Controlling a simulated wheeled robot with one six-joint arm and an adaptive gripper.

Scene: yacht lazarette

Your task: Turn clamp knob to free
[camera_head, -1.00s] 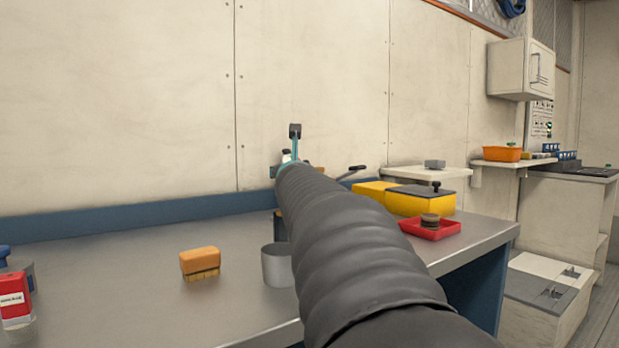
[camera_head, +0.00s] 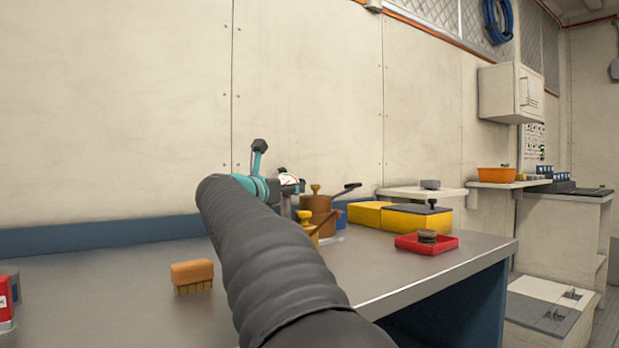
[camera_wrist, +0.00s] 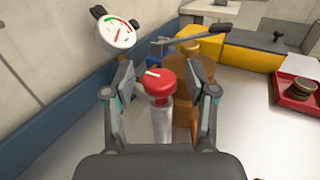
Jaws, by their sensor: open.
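A red round knob (camera_wrist: 159,84) with a white mark on its top sits on an upright silver cylinder (camera_wrist: 161,121) in the wrist view. My gripper (camera_wrist: 167,83) is open, one finger on each side of the red knob; I see no clear contact. Behind it stands a brass-brown body (camera_wrist: 192,78) with a dark lever handle (camera_wrist: 190,38). The brown body also shows in the head view (camera_head: 318,214), near a brass knob (camera_head: 306,217). A white dial gauge (camera_wrist: 115,34) is up and left of the knob. In the head view my arm hides the red knob.
Yellow boxes (camera_head: 417,219) and a red tray (camera_head: 444,245) holding a dark round part stand to the right on the metal bench (camera_head: 390,280). A brush (camera_head: 192,274) lies at left. The wall (camera_head: 120,110) is close behind.

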